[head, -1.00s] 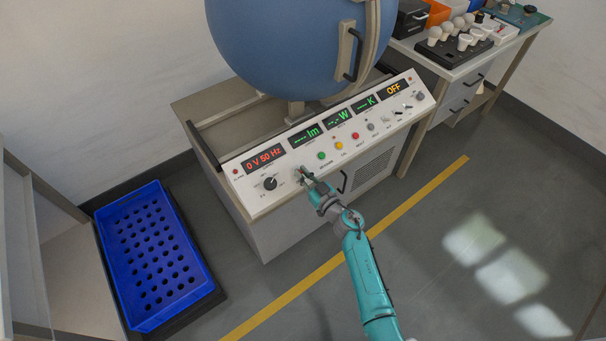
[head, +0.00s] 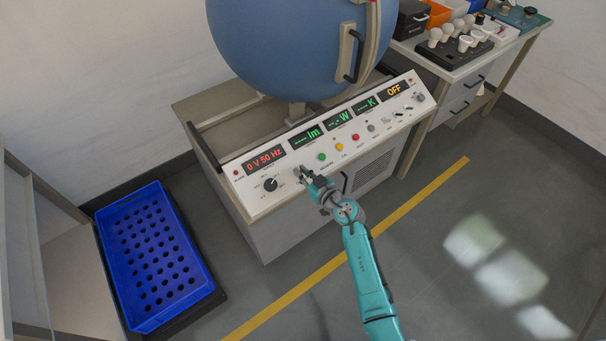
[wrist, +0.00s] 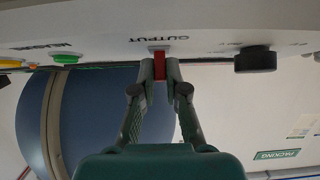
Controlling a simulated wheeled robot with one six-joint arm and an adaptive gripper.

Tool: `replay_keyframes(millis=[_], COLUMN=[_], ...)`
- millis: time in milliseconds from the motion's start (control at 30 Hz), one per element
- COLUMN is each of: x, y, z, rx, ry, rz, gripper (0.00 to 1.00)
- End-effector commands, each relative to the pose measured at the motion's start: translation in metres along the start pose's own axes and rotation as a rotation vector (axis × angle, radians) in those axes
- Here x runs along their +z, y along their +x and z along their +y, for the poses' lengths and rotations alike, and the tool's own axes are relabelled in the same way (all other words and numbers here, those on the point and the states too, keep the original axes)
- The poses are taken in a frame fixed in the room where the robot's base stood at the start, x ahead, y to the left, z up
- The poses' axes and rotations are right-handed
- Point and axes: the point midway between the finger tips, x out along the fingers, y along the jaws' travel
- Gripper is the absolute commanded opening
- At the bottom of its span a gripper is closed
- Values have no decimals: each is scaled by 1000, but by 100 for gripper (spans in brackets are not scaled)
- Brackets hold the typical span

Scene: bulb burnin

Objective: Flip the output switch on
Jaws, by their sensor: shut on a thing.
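The output switch is a small red rocker (wrist: 159,58) on the panel face, under the "OUTPUT" label, which reads upside down in the wrist view. My gripper (wrist: 160,72) has its two fingertips closed on either side of the red switch. In the head view my gripper (head: 304,174) is at the front panel (head: 300,150), right of the black voltage knob (head: 270,185), and it hides the switch there. The voltage display (head: 265,159) reads 0 V 50 Hz.
Green (head: 322,157), yellow and red buttons sit right of my gripper. A big blue sphere (head: 290,45) stands above the panel. A blue crate with holes (head: 150,255) is on the floor at left. A bench with bulbs (head: 455,60) is at the back right.

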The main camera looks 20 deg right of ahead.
Motion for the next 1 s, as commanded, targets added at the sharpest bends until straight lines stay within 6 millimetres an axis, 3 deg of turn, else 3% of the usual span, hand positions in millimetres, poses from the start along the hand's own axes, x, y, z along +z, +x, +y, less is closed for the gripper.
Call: replay_keyframes(millis=[1000], x=[-17], y=[13], z=[0], rx=[1], ry=[-1], rz=[-489], gripper=[0])
